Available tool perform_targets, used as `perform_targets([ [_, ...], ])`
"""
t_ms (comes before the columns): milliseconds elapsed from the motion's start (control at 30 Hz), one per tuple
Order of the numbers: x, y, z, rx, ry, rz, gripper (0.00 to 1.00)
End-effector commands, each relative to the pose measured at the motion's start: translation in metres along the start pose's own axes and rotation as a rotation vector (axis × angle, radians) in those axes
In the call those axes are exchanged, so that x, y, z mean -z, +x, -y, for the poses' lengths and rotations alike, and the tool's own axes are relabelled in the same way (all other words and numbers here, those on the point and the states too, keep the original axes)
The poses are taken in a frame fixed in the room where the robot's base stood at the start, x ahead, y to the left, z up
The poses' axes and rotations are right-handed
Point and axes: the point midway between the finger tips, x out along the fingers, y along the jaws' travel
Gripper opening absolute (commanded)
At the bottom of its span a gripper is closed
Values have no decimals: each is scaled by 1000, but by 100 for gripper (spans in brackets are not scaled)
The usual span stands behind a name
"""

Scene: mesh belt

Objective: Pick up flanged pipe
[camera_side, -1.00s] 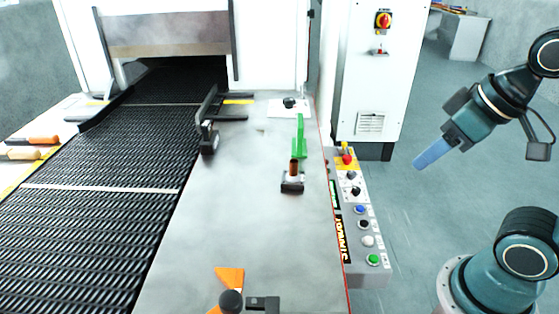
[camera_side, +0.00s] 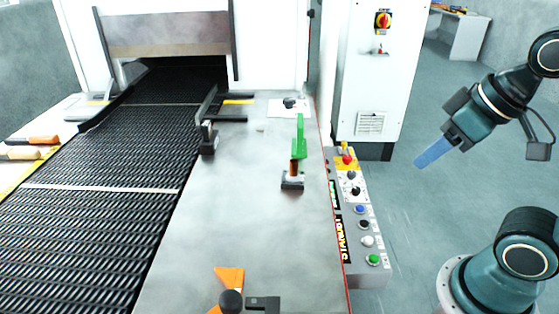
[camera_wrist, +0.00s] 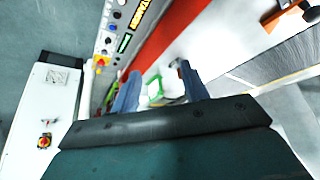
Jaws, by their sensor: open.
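A short brown upright pipe (camera_side: 295,168), which I take to be the flanged pipe, stands in a small dark grey block on the metal table. A green upright piece (camera_side: 299,143) is right behind it and overlaps it in the side view. My gripper (camera_side: 433,153) is open and empty, well to the right of the table and the pipe, over the floor. In the wrist view the blue fingers of my gripper (camera_wrist: 159,72) are spread apart. The green piece (camera_wrist: 153,88) shows in the gap between them, farther away. I cannot clearly tell the pipe there.
A black mesh belt (camera_side: 100,215) runs along the table's left side. A control panel (camera_side: 362,225) with buttons lines the right edge. A black bracket (camera_side: 208,135) stands by the belt, and an orange piece (camera_side: 229,277) lies at the front. The table's middle is clear.

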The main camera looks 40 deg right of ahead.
Motion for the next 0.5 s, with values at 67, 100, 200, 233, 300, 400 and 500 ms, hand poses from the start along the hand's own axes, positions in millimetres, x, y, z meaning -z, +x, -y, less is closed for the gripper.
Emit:
perform_targets([
  [67,0,0,0,0,0,0,45],
  [100,0,0,0,0,0,0,45],
  [200,2,0,0,2,-6,2,45],
  [233,3,0,1,3,-10,3,45],
  [300,7,0,2,6,-25,8,45],
  [400,16,1,4,18,-65,20,45],
  [500,29,2,8,36,-123,37,45],
])
